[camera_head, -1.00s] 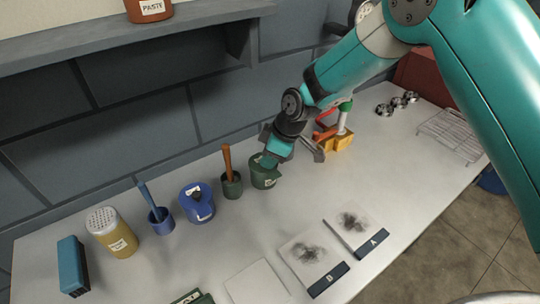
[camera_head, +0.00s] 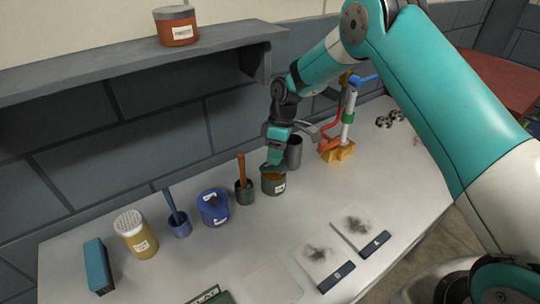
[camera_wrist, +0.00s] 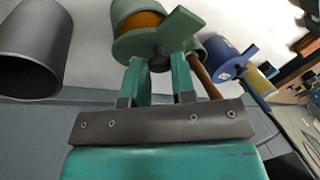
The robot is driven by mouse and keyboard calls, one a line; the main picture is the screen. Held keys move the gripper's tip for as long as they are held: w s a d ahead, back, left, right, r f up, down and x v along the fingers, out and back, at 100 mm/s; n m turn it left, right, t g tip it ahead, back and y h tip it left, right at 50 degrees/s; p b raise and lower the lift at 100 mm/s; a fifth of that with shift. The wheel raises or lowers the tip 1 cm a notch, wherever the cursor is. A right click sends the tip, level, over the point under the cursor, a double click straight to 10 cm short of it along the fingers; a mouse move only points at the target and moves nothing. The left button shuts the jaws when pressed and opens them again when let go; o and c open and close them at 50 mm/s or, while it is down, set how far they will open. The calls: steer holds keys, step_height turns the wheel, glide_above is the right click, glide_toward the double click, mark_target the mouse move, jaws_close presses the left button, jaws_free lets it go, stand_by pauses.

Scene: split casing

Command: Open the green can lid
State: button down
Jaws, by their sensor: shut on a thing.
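The green can (camera_head: 274,188) stands on the white worktop, with a pale label and orange contents showing at its top. Its green lid (camera_head: 271,169) is off the rim, just above the can. My gripper (camera_head: 274,161) is shut on the lid's dark knob. In the wrist view my gripper (camera_wrist: 161,72) has its two fingers on either side of the knob, under the green lid (camera_wrist: 158,38) with its flat tab. Beyond the lid, the can's orange inside (camera_wrist: 140,21) shows partly. The lid hides the rest of the opening.
A dark grey cylinder (camera_head: 294,153) stands behind the can. To its left are a green pot with a brown-handled tool (camera_head: 243,190), a blue lidded pot (camera_head: 213,208), a blue cup (camera_head: 180,226) and a yellow shaker (camera_head: 136,236). An orange-based stand (camera_head: 337,150) is at right.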

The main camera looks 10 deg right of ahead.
steer(key=c, duration=0.9)
jaws_free()
steer(key=shift+c, duration=0.2)
steer(key=b+v, duration=0.2)
steer(key=v, duration=0.5)
steer(key=shift+r, duration=0.25)
steer(key=shift+w+d, duration=0.15)
